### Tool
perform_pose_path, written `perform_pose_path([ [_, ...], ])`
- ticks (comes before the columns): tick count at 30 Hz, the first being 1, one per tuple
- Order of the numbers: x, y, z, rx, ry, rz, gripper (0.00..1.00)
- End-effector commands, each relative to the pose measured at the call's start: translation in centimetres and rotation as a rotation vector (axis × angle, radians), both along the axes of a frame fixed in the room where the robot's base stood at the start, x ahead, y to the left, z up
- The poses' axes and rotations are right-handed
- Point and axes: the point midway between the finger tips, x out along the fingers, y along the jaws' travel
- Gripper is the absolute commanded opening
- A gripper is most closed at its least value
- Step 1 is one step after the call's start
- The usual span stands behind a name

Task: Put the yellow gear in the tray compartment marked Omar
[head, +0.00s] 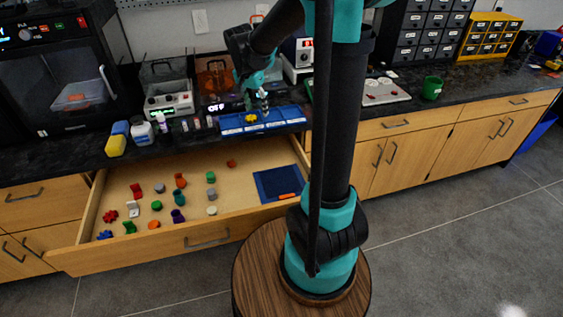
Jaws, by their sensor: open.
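A blue tray (289,116) with compartments and white labels along its front lies on the dark counter. The label names are too small to read. The yellow gear (250,118) sits in the tray, around its middle; I cannot tell which name its compartment bears. My gripper (258,108) is open, close above the tray and the gear. I cannot tell whether it touches either.
Below the counter, an open drawer (206,239) holds several coloured small parts and a dark blue mat (277,185). Bottles (141,131) stand left of the tray. Devices (168,99) stand behind it. A green cup (432,87) is farther right.

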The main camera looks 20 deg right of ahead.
Motion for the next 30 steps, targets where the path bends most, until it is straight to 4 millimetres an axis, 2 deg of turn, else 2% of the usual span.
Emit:
perform_pose_path([
  [1, -2.1, -0.7, -0.6, 0.005, -0.003, 0.055, 0.51],
  [9, -11.9, -2.8, -4.2, 0.001, -0.048, 0.412, 0.51],
  [16, -19.3, -3.6, -7.8, -0.036, -0.100, 0.675, 0.51],
  [18, -20.8, -3.6, -8.6, -0.048, -0.113, 0.732, 0.51],
  [22, -22.5, -3.6, -9.6, -0.064, -0.126, 0.795, 0.51],
  [30, -22.9, -3.6, -9.8, -0.070, -0.131, 0.816, 0.51],
])
